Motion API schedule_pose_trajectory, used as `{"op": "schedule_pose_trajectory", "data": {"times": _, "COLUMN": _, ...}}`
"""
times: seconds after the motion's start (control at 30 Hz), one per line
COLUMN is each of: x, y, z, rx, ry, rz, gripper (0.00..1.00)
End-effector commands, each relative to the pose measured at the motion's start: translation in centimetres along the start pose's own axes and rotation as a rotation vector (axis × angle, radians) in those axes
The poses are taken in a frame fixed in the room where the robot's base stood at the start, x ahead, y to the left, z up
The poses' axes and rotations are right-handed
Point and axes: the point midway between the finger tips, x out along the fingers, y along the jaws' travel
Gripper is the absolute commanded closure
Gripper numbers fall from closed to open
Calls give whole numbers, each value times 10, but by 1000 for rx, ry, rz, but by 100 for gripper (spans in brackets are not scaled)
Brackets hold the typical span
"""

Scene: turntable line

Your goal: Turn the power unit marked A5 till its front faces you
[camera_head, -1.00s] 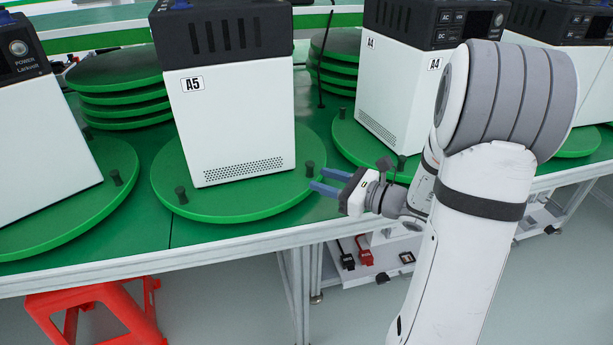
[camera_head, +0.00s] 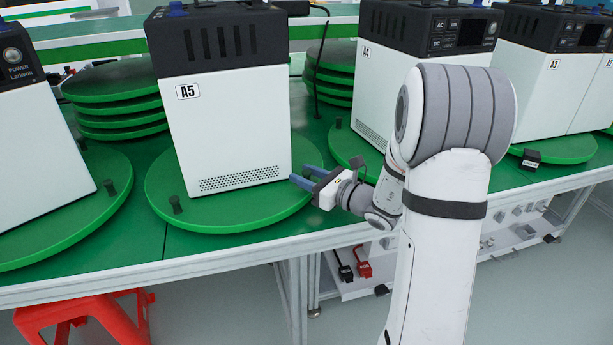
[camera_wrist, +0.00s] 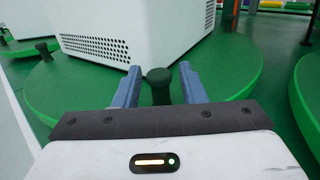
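The power unit A5 (camera_head: 225,135) is a white box with a black slotted top. It stands on a round green turntable (camera_head: 222,216), with a plain side bearing the A5 label and a vent grille towards me. My gripper (camera_head: 300,174) is at the disc's right rim. In the wrist view my open gripper (camera_wrist: 160,88) has its blue fingers on either side of another dark peg (camera_wrist: 159,85), with gaps showing on both sides. The unit's lower corner (camera_wrist: 130,35) is just beyond the peg.
Another unit on a turntable (camera_head: 62,210) stands at the left. Unit A4 (camera_head: 385,90) and its turntable stand at the right, behind my arm. Stacked green discs (camera_head: 118,100) lie behind. A red stool (camera_head: 85,315) is under the table's front edge.

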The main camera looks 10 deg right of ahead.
Motion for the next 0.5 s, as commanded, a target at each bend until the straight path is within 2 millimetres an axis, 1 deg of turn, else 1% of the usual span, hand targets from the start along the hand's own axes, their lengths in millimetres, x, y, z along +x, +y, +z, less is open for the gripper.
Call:
{"op": "schedule_pose_trajectory", "data": {"times": 0.07, "x": 0, "y": 0, "z": 0, "rx": 0, "ry": 0, "rz": 0, "gripper": 63}}
{"op": "schedule_pose_trajectory", "data": {"times": 0.5, "x": 0, "y": 0, "z": 0, "rx": 0, "ry": 1, "rz": 0, "gripper": 99}}
